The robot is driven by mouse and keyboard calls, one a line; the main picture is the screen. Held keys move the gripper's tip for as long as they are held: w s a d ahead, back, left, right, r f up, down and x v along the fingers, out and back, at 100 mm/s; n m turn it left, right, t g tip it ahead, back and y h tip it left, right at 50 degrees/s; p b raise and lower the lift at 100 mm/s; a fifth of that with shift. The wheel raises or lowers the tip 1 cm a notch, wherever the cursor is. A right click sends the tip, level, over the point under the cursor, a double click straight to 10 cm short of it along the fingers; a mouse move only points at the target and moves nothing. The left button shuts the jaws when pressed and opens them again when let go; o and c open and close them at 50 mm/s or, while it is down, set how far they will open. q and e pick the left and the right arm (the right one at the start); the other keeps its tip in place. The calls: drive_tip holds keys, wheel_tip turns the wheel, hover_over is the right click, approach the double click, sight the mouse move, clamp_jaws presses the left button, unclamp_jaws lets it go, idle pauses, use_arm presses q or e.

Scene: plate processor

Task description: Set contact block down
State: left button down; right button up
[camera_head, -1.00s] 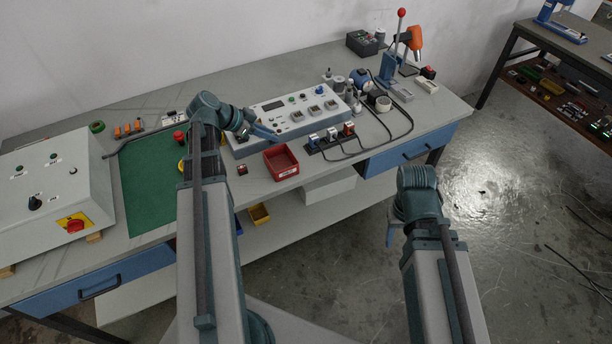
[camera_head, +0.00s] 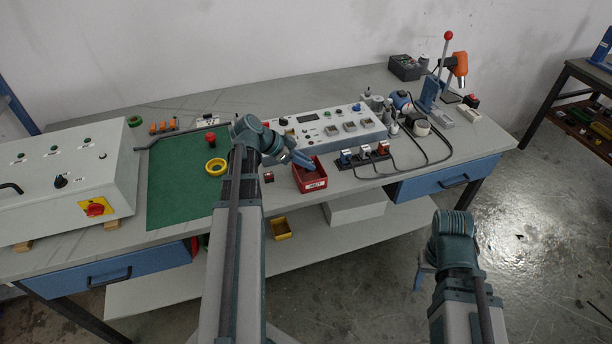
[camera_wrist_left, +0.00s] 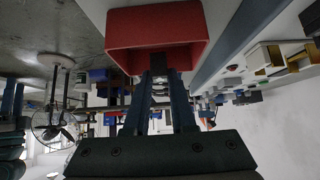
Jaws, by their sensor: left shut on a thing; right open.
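My left gripper (camera_head: 303,161) reaches from the left to the red bin (camera_head: 315,184), its fingertips over the bin's back left part. In the left wrist view, the left gripper (camera_wrist_left: 160,88) is shut on a small dark piece, probably the contact block (camera_wrist_left: 158,63), right at the red bin (camera_wrist_left: 155,27). I cannot tell whether the piece touches the bin. In the head view the held piece is too small or hidden. My right gripper (camera_head: 424,268) shows only partly beside its wrist, off the bench's front edge, and is open.
The grey control panel (camera_head: 325,132) stands behind the bin. Plugs on a power strip (camera_head: 365,156) with cables lie to its right. A small dark red block (camera_head: 268,177) sits to its left. The green mat (camera_head: 180,185) holds a yellow ring (camera_head: 216,167) and a red button (camera_head: 210,138).

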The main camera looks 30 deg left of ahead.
sight(306, 171)
use_arm(q)
drive_tip(key=shift+f+b, duration=1.8)
drive_tip(key=shift+f, duration=0.1)
drive_tip(key=shift+f, duration=0.15)
drive_tip(key=c, duration=0.7)
unclamp_jaws()
drive_tip(key=shift+c, duration=0.2)
drive_tip(key=shift+s+a+r+p, duration=0.15)
drive_tip(key=shift+r+p, duration=0.15)
drive_tip(key=shift+r, duration=0.3)
drive_tip(key=p+v, duration=0.8)
drive_tip(key=v, duration=0.3)
drive_tip(key=shift+s, duration=0.15)
